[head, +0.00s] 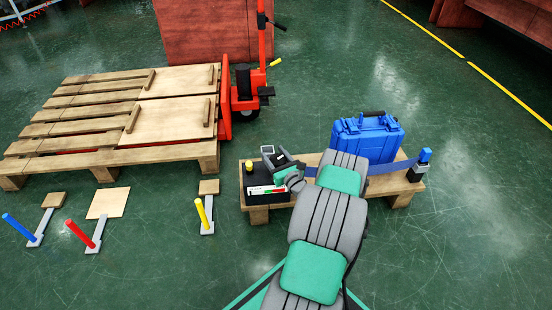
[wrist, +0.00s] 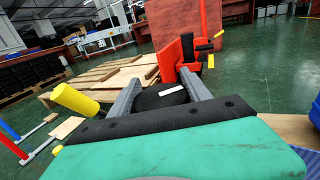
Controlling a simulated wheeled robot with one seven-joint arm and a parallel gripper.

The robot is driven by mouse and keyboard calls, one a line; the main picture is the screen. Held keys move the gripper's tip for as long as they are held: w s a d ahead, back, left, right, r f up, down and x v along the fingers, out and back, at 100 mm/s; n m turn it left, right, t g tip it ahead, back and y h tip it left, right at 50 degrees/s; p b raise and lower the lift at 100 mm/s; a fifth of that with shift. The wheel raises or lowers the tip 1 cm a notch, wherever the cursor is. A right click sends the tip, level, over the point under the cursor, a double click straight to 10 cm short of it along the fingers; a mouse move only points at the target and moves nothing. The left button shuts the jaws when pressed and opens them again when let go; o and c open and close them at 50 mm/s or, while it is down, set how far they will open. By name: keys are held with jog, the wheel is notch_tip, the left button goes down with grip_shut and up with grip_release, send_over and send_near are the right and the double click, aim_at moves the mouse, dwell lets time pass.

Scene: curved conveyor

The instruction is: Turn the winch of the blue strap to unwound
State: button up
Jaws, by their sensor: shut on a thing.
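The blue strap (head: 385,167) runs along the front of a blue case (head: 366,138) on a low wooden stand (head: 257,214). At its right end is a dark winch (head: 418,173) with a blue top. My gripper (head: 275,157) is at the stand's left end, apart from that winch. In the wrist view my gripper (wrist: 160,97) has its fingers on either side of a dark object (wrist: 150,99) with a white strip and is shut on it. What this object is cannot be made out. My arm hides part of the strap and case.
A black box (head: 258,178) with a yellow knob (head: 249,167) sits beside my gripper. A pallet (head: 110,110) and a red pallet jack (head: 247,97) stand behind. Blue, red and yellow handles (head: 203,212) stand on the left floor. Floor to the right is clear.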

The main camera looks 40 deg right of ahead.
jog(key=shift+a+n+y, duration=0.25)
jog(key=shift+n+y, duration=0.75)
jog(key=shift+y, duration=0.55)
jog(key=shift+a+n+y, duration=0.2)
jog(key=shift+n+y, duration=0.8)
jog(key=shift+y, duration=0.55)
jog(key=o, duration=1.4)
jog(key=shift+c, duration=0.2)
